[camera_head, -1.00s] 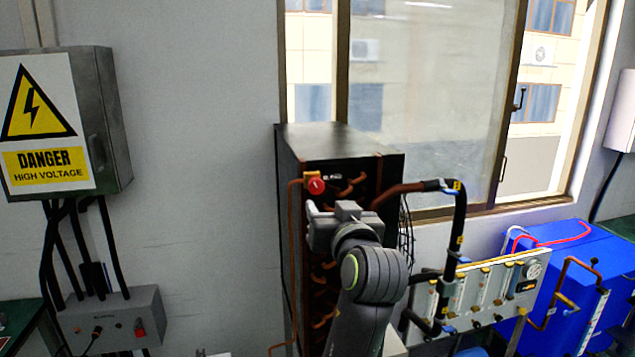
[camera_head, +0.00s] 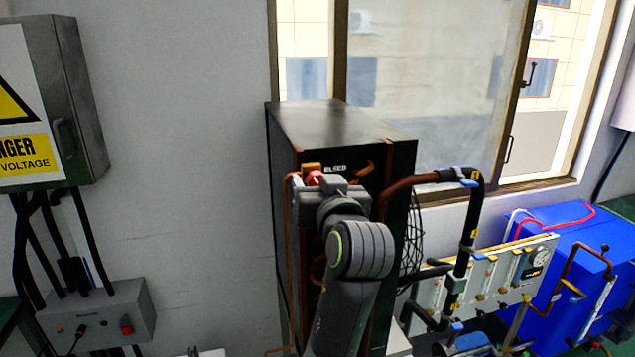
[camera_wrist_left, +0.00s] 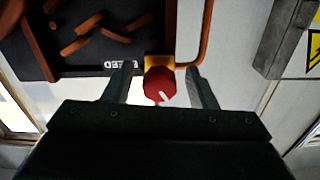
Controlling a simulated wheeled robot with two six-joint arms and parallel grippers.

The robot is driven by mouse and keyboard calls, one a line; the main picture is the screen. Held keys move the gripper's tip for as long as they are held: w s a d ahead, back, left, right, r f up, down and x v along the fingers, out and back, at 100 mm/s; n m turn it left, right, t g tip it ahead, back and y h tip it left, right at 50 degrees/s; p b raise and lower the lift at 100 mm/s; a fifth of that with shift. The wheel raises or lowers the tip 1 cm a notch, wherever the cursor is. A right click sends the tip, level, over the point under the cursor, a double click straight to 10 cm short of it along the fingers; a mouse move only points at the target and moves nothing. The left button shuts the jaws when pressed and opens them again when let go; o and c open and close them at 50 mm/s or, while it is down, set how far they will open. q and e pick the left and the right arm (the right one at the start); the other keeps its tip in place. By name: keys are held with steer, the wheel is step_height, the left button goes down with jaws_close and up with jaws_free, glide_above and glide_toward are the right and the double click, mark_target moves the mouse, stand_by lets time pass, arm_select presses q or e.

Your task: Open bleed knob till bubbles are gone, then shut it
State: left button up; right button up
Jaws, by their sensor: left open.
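The red bleed knob (camera_head: 314,177) sits on a brass fitting high on the front of the black cabinet (camera_head: 340,128), beside the label "BLEED". My left gripper (camera_head: 318,183) is in front of the knob and partly hides it in the head view. In the left wrist view the red knob (camera_wrist_left: 159,86), with a white mark on its face, lies between the two spread fingers (camera_wrist_left: 158,88). There are gaps on both sides, so the gripper is open and not holding it. No bubbles can be made out. My right gripper is not in view.
A copper pipe (camera_head: 291,240) runs down the cabinet's left edge. A thick black and copper hose (camera_head: 474,215) arches on the right, above a gauge panel (camera_head: 490,275) and a blue unit (camera_head: 575,255). A grey high-voltage box (camera_head: 75,100) hangs on the left wall.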

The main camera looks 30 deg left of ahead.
arm_select(q)
steer(key=shift+d, duration=0.1)
steer(key=shift+s, duration=0.1)
steer(key=shift+c, duration=1.2)
steer(key=c, duration=0.7)
steer(key=shift+c, duration=0.2)
